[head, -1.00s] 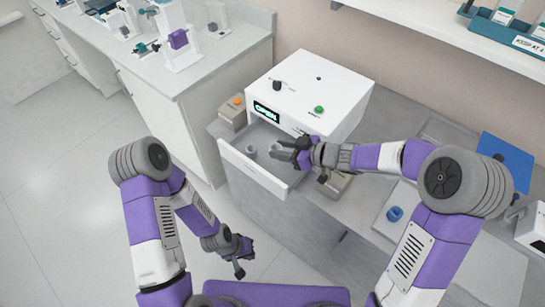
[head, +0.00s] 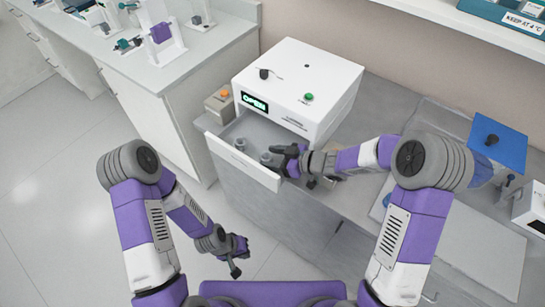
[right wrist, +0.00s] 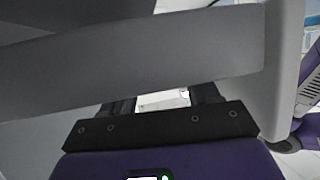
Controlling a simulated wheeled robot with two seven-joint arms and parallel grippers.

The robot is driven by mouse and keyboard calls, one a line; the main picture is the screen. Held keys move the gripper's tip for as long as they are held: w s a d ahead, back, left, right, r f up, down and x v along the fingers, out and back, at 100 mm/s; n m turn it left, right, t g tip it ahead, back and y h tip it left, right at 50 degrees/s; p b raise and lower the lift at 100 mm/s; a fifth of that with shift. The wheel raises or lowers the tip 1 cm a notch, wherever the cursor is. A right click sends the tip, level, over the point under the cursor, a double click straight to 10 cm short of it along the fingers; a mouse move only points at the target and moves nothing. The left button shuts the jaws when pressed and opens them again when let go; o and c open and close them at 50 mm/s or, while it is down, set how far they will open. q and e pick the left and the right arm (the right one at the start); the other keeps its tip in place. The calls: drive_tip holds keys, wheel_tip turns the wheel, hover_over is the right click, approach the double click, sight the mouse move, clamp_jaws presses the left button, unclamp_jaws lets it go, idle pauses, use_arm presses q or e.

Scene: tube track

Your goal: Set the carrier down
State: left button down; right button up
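An open white drawer (head: 240,163) juts from the white box-shaped machine (head: 318,85), whose display reads OPEN. A small grey cup-like piece (head: 240,143) stands inside the drawer. A second grey rounded piece (head: 266,158), perhaps the carrier, shows right beside my right gripper's fingers. My right gripper (head: 279,157) is low at the drawer's right side. In the right wrist view its dark fingers (right wrist: 163,98) are apart with a light gap between, and a large grey surface covers much of the view. My left gripper (head: 238,259) hangs empty in front of the cabinet, fingers apart.
A small box with an orange button (head: 222,103) stands left of the machine. A white side bench (head: 180,65) holds racks. The floor at left is clear.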

drive_tip(key=shift+o, duration=0.2)
drive_tip(key=shift+d+r, duration=0.1)
drive_tip(key=p+v, duration=0.3)
drive_tip(key=v, duration=0.8)
drive_tip(key=shift+s+d, duration=0.25)
drive_tip(key=shift+d, duration=0.1)
